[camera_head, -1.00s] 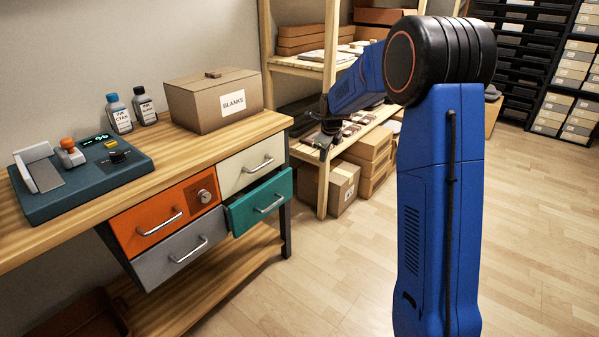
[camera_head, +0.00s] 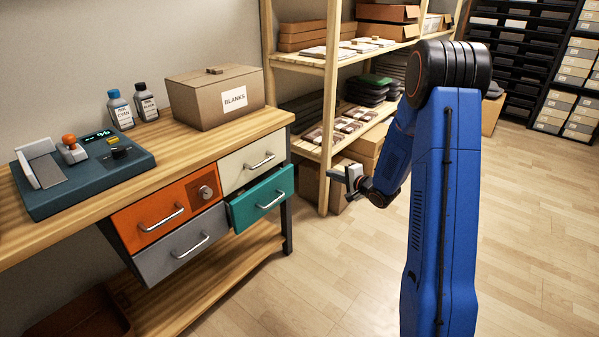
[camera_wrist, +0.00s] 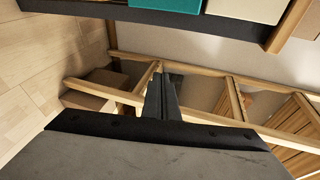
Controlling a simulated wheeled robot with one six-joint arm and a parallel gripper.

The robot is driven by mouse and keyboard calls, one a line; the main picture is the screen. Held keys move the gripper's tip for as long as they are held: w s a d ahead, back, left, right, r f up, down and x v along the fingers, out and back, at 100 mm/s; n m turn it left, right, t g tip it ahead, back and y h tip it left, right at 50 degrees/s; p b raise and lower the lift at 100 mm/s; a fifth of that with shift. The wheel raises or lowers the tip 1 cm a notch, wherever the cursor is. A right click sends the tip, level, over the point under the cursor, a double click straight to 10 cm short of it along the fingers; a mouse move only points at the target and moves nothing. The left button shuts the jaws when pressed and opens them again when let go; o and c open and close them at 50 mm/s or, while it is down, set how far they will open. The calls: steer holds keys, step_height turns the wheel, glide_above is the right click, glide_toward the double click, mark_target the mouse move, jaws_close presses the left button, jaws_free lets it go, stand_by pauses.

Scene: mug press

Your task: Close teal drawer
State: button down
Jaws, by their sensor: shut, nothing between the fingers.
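The teal drawer (camera_head: 262,200) is at the lower right of the bench's drawer block and stands out a little from its neighbours, with its side wall showing. It has a silver bar handle. Part of its teal front also shows at the top of the wrist view (camera_wrist: 163,79). My gripper (camera_head: 332,175) is to the right of the drawer, apart from it, in front of the wooden shelf. Its fingers are shut and empty in the wrist view (camera_wrist: 160,92).
An orange drawer (camera_head: 155,214), a grey drawer (camera_head: 182,247) and a cream drawer (camera_head: 250,164) sit flush around the teal one. The wooden shelf (camera_head: 325,120) stands close behind my gripper. The floor (camera_head: 345,270) in front is clear.

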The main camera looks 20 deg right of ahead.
steer(key=s+a+r+n+y, duration=0.25)
steer(key=s+a+y, duration=0.2)
steer(key=s, duration=0.35)
glide_toward(292, 168)
steer(key=shift+n+t+y, duration=0.25)
steer(key=shift+t, duration=0.05)
steer(key=x, duration=0.6)
steer(key=shift+w+f, duration=0.25)
steer(key=shift+f, duration=0.05)
steer(key=x, duration=0.4)
steer(key=shift+w+a, duration=0.15)
steer(key=shift+w, duration=0.05)
steer(key=shift+r, duration=0.2)
steer(key=shift+w, duration=0.1)
